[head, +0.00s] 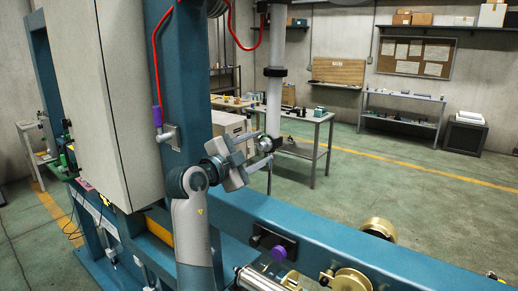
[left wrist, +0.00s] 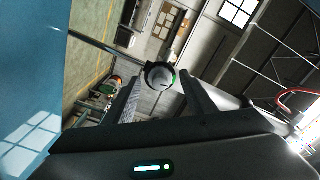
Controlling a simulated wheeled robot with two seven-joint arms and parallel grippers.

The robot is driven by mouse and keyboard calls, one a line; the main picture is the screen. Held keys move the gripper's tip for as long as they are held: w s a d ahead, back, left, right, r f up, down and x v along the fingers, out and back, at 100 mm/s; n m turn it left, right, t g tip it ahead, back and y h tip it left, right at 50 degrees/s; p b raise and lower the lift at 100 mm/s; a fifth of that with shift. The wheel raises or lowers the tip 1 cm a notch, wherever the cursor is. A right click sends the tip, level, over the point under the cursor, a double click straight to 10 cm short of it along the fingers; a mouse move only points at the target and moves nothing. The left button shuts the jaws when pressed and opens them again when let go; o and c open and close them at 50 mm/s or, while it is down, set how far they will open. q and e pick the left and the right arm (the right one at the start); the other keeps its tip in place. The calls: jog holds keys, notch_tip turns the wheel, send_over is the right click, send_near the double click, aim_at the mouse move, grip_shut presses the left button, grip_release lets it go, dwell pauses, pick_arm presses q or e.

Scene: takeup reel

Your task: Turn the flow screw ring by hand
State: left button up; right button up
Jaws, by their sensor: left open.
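A small round metal fitting (head: 265,143), which I take to be the flow screw ring, shows at the lower end of a vertical grey tube (head: 273,100). My right gripper is not in view.
A blue machine frame (head: 330,236) runs across the front, with brass wheels (head: 379,229) and a purple knob (head: 278,253). A grey cabinet (head: 100,95) stands at left. A red hose (head: 155,70) hangs near the blue post. A small table (head: 308,117) stands behind; green floor is open at right.

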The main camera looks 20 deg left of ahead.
pick_arm(q)
jog(key=v, duration=0.5)
jog(key=shift+s+a, duration=0.1)
jog(key=shift+s, duration=0.2)
dwell(0.4)
jog(key=b+v, duration=1.2)
jog(key=v, duration=0.5)
jog(key=shift+s+b, duration=0.15)
jog(key=shift+b, duration=0.25)
